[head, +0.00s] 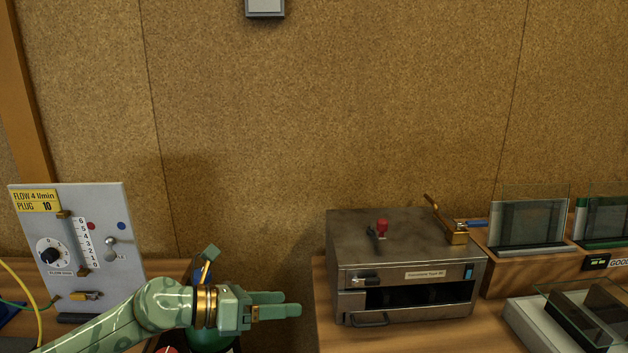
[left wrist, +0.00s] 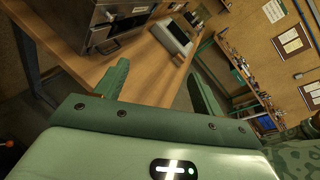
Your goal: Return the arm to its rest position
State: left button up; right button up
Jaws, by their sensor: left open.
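My left arm comes in from the lower left of the head view. Its green left gripper (head: 285,304) is pointed to the right, in front of the gap between two bench sections. The left wrist view shows its two fingers (left wrist: 158,88) spread apart with nothing between them. A wooden bench edge and floor lie beyond the fingers. My right gripper is in neither view.
A grey metal oven-like box (head: 400,230) stands on the right bench, just right of the gripper. A flow panel (head: 105,215) with dial stands at left. Glass-plate holders (head: 530,222) stand at far right.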

pick_arm(q)
jog(key=s+d+r+n+t+h, duration=0.1)
jog(key=s+d+r+n+t, duration=0.2)
jog(key=n+t, duration=0.7)
jog(key=s+a+f+n+t+y, duration=0.1)
jog(key=s+a+f+n+y, duration=0.3)
jog(key=a+n+y, duration=0.5)
jog(key=s+a+f+n+y, duration=0.1)
jog(key=a+f+n+y, duration=0.5)
jog(key=n, duration=0.6)
jog(key=s+a+f+n+g+y, duration=0.25)
jog(key=s+a+f+g, duration=0.3)
jog(key=s, duration=0.35)
jog(key=s+a+f+n+g+y, duration=0.2)
jog(key=s+a+f+n+g, duration=0.3)
jog(key=s, duration=0.4)
jog(key=s+d+f+g+h, duration=0.1)
jog(key=s+d+f, duration=0.15)
jog(key=f, duration=1.15)
jog(key=s+d+f+g+h, duration=0.15)
jog(key=s+f, duration=0.25)
jog(key=f, duration=0.9)
jog(key=s+f+n+g+h, duration=0.1)
jog(key=s+f+n+g, duration=0.1)
jog(key=s+f, duration=1.3)
jog(key=s, duration=0.3)
jog(key=shift+s+h, duration=0.35)
jog(key=shift+h, duration=0.05)
